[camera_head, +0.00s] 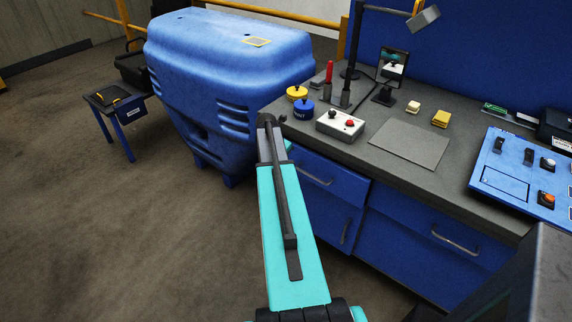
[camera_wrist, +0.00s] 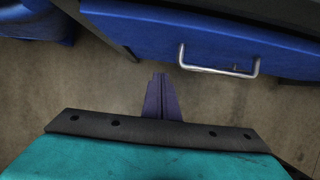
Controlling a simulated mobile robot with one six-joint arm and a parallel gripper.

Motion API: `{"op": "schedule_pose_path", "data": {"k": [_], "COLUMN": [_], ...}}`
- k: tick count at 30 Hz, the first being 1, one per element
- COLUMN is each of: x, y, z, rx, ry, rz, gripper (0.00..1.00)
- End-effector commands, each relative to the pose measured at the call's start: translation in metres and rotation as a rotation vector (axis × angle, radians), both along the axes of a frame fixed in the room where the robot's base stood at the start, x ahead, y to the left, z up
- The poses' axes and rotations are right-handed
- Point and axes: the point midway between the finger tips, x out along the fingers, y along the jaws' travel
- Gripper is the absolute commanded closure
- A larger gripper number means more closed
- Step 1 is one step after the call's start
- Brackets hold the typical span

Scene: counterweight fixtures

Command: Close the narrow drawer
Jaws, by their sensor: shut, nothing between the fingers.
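The narrow drawer (camera_head: 335,186) is the blue upper-left drawer of the workbench, with a grey bar handle (camera_head: 316,176). Its left part is hidden behind my arm in the head view. In the wrist view, the blue drawer front (camera_wrist: 140,30) runs across the top with its silver handle (camera_wrist: 218,68) at upper right. I cannot tell exactly how far it stands out. My gripper (camera_wrist: 160,80) is shut and empty, below and left of the handle in the picture, apparently clear of the drawer front. My arm hides the gripper in the head view.
A wider blue drawer (camera_head: 425,225) is to the right, and a cupboard door (camera_head: 325,215) is below the narrow drawer. The worktop (camera_head: 385,175) carries a button box (camera_head: 340,125) and round weights. A large blue machine (camera_head: 215,75) stands left. Floor (camera_head: 130,220) at left is clear.

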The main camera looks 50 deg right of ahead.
Motion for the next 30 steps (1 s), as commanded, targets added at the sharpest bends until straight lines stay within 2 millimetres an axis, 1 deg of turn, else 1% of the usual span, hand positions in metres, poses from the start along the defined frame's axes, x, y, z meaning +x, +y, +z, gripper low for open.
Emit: {"op": "schedule_pose_path", "data": {"k": [6, 12, 19, 30], "x": [0.000, 0.000, 0.000, 0.001], "y": [0.011, 0.018, 0.021, 0.022], "z": [0.025, 0.043, 0.052, 0.051], "rx": [-0.001, 0.000, 0.000, 0.002], "ry": [-0.002, -0.001, 0.000, -0.001], "rz": [0.001, 0.000, 0.000, -0.002], "gripper": [1.00, 1.00, 1.00, 1.00]}}
